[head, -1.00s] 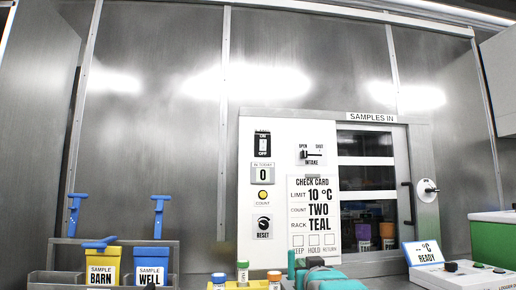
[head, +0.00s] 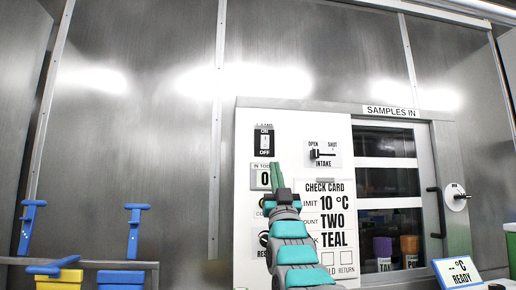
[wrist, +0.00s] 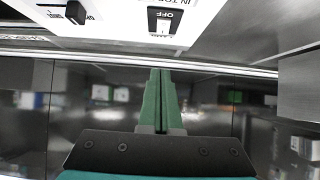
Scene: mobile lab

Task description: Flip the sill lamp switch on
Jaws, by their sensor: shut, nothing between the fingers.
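The lamp switch (head: 264,142) is a black plate with a pale rocker, marked ON above and OFF below, at the upper left of the white panel. I cannot tell which way its rocker is tipped. In the wrist view the switch (wrist: 163,20) shows upside down at the top, beyond my fingertips. My gripper (head: 277,166) is shut and empty, its green fingers pointing up just below the switch in the head view. The fingers (wrist: 158,75) show pressed together in the wrist view, apart from the switch. My gripper partly hides the counter window and check card.
The intake lever (head: 322,154) is right of the switch, above the check card (head: 338,215). A sliding window (head: 385,177) with dark panes lies further right. Blue-handled tools (head: 133,222) stand at the left. The steel wall left of the panel is bare.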

